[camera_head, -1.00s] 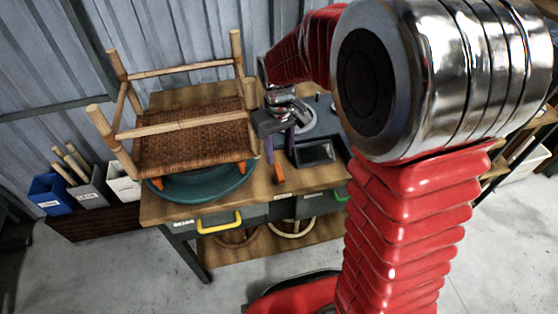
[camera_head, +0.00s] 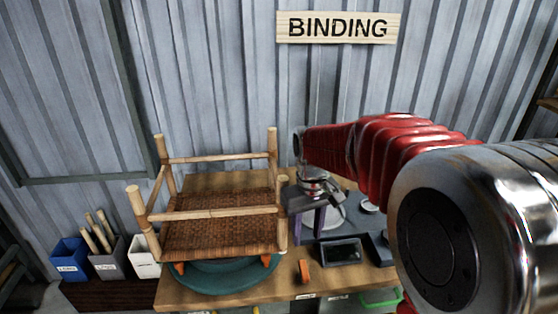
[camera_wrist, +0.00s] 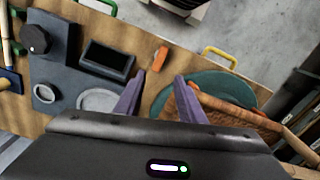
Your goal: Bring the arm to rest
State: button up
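My gripper (camera_wrist: 155,97) shows in the wrist view with its two purple-grey fingers spread apart and nothing between them. It hangs above the workbench (camera_wrist: 205,72), pointing down. In the head view my gripper (camera_head: 314,222) is at the end of my red arm, just right of the upturned stool frame, partly hidden by its own body. An orange block (camera_head: 304,271) lies on the bench in front of it; it also shows in the wrist view (camera_wrist: 159,58), beyond the fingertips.
A woven rattan stool frame (camera_head: 220,239) stands legs up on a teal turntable (camera_head: 225,283), close to my gripper's left. A dark tray device (camera_head: 341,252) is to the right. Bins (camera_head: 70,259) stand at the left. A BINDING sign (camera_head: 338,27) hangs on the wall.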

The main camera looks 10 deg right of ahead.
jog(key=s+d+r+m+t, duration=0.1)
jog(key=s+r, duration=0.3)
jog(key=s, duration=0.5)
jog(key=s+d+r+m+t, duration=0.1)
jog(key=s+r+t, duration=0.3)
jog(key=s, duration=0.5)
jog(key=shift+s+m+t, duration=0.3)
jog(key=shift+s+m, duration=0.1)
jog(key=shift+c, duration=0.6)
